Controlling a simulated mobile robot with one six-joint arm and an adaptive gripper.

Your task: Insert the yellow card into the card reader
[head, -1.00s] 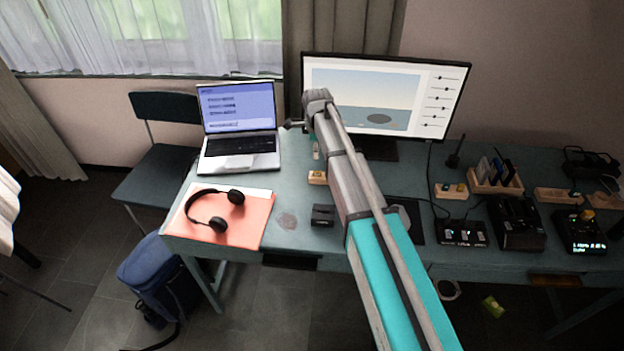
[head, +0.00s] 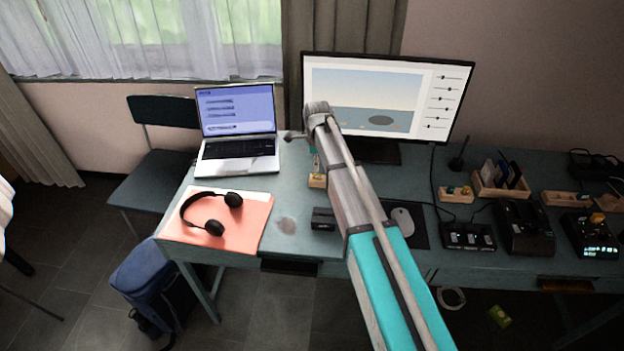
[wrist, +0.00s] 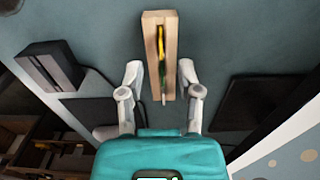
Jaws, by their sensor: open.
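A small wooden holder (head: 317,181) stands on the desk below my gripper. In the wrist view the holder (wrist: 173,30) has a slot with a thin yellow edge, which looks like the yellow card (wrist: 161,42) seen edge-on, and a dark green edge beside it. My gripper (wrist: 160,72) is open, with one finger on each side of the holder's near end and nothing held. In the head view my gripper is mostly hidden by my arm. A small black box (head: 323,218), probably the card reader, sits nearer the desk's front edge; it also shows in the wrist view (wrist: 50,62).
A monitor (head: 440,90) stands behind my arm, and a mouse (head: 402,222) lies on a dark mat to the right. A laptop (head: 238,157) and headphones (head: 207,226) on a folder are to the left. Several devices and a card rack (head: 500,190) fill the right side.

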